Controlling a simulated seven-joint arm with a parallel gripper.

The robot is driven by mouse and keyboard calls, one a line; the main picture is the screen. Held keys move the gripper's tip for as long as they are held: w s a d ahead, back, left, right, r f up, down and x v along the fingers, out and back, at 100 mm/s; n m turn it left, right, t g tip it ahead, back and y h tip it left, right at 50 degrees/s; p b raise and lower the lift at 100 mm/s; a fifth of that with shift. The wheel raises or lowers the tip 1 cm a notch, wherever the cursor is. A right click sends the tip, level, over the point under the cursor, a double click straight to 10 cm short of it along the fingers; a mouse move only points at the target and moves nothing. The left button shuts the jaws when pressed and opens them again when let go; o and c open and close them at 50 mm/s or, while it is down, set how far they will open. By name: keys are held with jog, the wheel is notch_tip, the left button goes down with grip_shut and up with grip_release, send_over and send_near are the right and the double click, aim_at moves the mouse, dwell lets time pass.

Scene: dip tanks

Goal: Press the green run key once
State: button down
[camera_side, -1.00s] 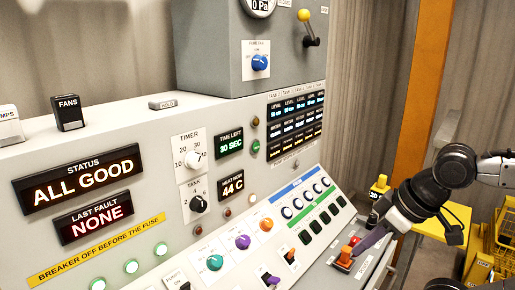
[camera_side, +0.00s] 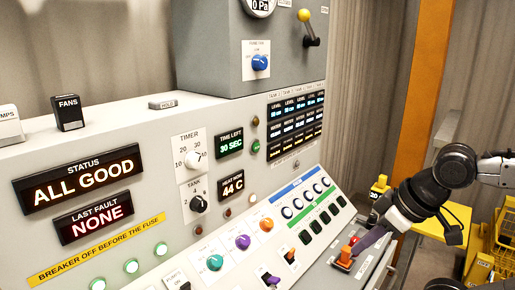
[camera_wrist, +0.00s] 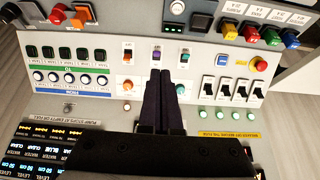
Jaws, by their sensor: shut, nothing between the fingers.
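My gripper (camera_wrist: 160,72) is shut and empty. In the wrist view its dark fingers reach up the middle, their tips over the row with the purple toggle (camera_wrist: 158,58). In the side view the purple-grey fingers (camera_side: 357,252) hang by the red-orange switch (camera_side: 345,256) at the sloped desk's right edge; contact cannot be told.
A row of dark green-framed keys (camera_wrist: 70,53) and blue-ringed knobs (camera_wrist: 66,77) lies left of the fingers. Black toggles (camera_wrist: 230,90) and a red mushroom button (camera_wrist: 259,65) on yellow lie to the right. The upright display panel (camera_side: 80,178) reads ALL GOOD.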

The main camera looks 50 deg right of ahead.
aim_at(256, 147)
jog(key=w+d+r+m+t, duration=0.1)
jog(key=w+r+m+t, duration=0.1)
jog(key=w+r, duration=0.4)
jog(key=w+r+m+t, duration=0.15)
jog(key=w+r, duration=0.25)
jog(key=w, duration=0.5)
jog(key=w+d+f+m+h, duration=0.1)
jog(key=w+d+f+m, duration=0.2)
jog(key=w+d, duration=0.6)
jog(key=d+m, duration=0.2)
jog(key=shift+w+d, duration=0.2)
jog(key=shift+d, duration=0.15)
jog(key=shift+g, duration=0.25)
jog(key=shift+w, duration=4.4)
jog(key=shift+w, duration=0.4)
